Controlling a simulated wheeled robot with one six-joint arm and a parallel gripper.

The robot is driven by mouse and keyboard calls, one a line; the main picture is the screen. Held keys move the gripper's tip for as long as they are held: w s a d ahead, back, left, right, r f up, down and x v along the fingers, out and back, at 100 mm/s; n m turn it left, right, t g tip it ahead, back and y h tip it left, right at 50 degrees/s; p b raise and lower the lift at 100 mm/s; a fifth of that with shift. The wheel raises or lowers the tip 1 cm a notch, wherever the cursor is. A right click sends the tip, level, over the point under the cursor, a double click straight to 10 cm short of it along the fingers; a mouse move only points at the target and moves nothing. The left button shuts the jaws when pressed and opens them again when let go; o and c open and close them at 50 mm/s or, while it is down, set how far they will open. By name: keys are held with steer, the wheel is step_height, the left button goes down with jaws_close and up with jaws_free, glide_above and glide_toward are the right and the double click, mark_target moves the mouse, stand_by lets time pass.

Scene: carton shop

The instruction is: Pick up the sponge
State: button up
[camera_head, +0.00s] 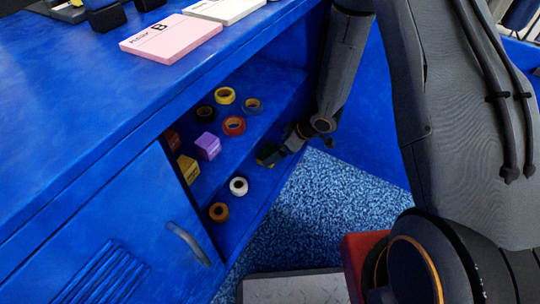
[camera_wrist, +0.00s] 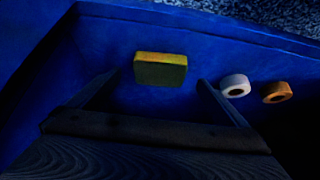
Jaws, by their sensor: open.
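The sponge (camera_wrist: 160,70), a block with a yellow layer and a dark green layer, sits on the lower blue shelf of the cabinet. In the wrist view my gripper (camera_wrist: 159,79) is open, with one finger to each side of the sponge in the picture. The fingertips look apart from it, with gaps left and right. In the head view the sponge (camera_head: 267,154) is partly hidden beside my gripper (camera_head: 287,148), which reaches into the open cabinet from the right.
A white tape roll (camera_wrist: 235,86) and an orange tape roll (camera_wrist: 277,92) stand right of the sponge in the wrist view. A purple box (camera_head: 208,146) and several tape rolls sit on the shelf above. The cabinet door (camera_head: 120,225) is at the left.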

mark_target(271, 152)
steer(key=shift+b+x, duration=1.75)
steer(key=shift+x, duration=0.8)
steer(key=shift+w+r, duration=0.1)
steer(key=shift+r, duration=0.05)
steer(key=c, duration=1.1)
steer(key=shift+c, duration=0.2)
